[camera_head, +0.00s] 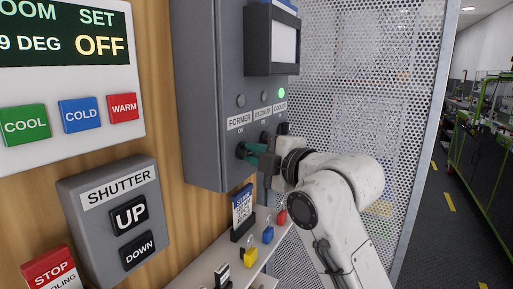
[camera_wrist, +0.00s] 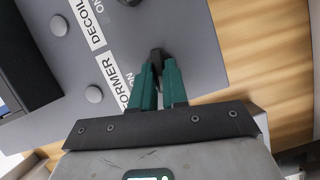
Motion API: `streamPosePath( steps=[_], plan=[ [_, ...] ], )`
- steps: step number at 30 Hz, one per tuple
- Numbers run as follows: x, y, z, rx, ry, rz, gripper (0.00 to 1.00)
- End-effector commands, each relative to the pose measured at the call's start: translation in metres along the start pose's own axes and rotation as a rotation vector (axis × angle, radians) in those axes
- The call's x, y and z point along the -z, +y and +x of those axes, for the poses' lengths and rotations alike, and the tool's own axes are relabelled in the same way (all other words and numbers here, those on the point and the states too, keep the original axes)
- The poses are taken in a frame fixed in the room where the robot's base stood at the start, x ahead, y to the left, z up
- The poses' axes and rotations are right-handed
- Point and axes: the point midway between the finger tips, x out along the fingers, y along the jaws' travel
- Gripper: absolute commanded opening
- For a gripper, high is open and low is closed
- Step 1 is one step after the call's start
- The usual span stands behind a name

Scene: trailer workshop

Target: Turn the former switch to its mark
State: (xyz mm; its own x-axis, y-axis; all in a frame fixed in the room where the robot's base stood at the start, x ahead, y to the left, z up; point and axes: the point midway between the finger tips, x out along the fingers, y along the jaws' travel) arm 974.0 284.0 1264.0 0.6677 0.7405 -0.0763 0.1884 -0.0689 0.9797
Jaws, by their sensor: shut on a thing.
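The former switch (camera_wrist: 156,57) is a small black knob on the grey control box (camera_head: 205,85). It sits under the FORMER label (camera_head: 240,120), and that label also shows in the wrist view (camera_wrist: 124,85). My gripper (camera_wrist: 158,72) has green fingers shut on the knob from both sides. In the head view my gripper (camera_head: 256,152) reaches the box from the right, and its fingers partly hide the knob. The mark and the exact angle of the knob cannot be made out. The decoiler and cooler switches stand beside it, partly hidden by my wrist.
A green lamp (camera_head: 281,92) glows above the COOLER label. A shelf (camera_head: 195,270) below holds a small card stand (camera_head: 243,210) and coloured padlocks. A shutter panel (camera_head: 112,215) is on the wooden wall at left. Perforated metal mesh (camera_head: 360,90) stands behind my arm.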

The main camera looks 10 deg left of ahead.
Motion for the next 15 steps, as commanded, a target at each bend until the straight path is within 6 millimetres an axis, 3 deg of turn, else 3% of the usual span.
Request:
streamPosePath(
  steps=[15],
  plan=[
    [-0.0003, 0.0078, 0.0005, 0.192, -0.002, 0.453, 0.00]
  ],
)
